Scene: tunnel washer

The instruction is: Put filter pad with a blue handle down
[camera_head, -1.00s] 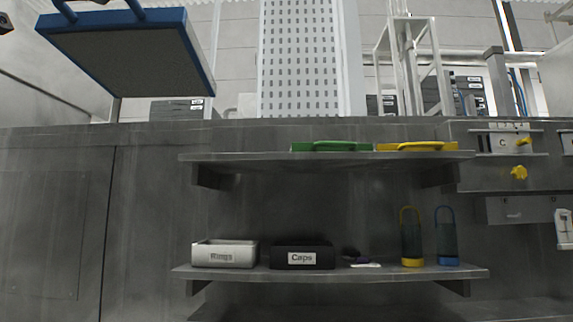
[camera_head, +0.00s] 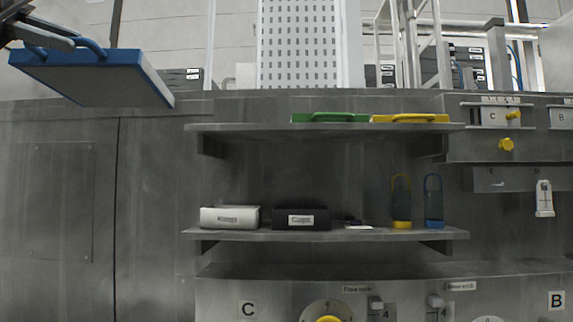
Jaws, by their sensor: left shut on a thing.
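The filter pad with a blue handle (camera_head: 95,77) is at the upper left of the head view. It is a flat panel with a grey underside and a blue rim, held in the air and slightly tilted. My left gripper (camera_head: 72,43) comes in from the left and is shut on its blue handle. The pad is apart from the shelves, to the left of the upper shelf (camera_head: 245,128). A pad with a green handle (camera_head: 330,118) and a pad with a yellow handle (camera_head: 410,119) lie on that shelf. My right gripper is not in view.
The upper shelf's left part is bare. The lower shelf (camera_head: 350,235) holds a white box (camera_head: 230,218), a black box (camera_head: 302,219), a yellow item (camera_head: 401,203) and a blue item (camera_head: 434,203). Knobs and labels show on the panel below.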

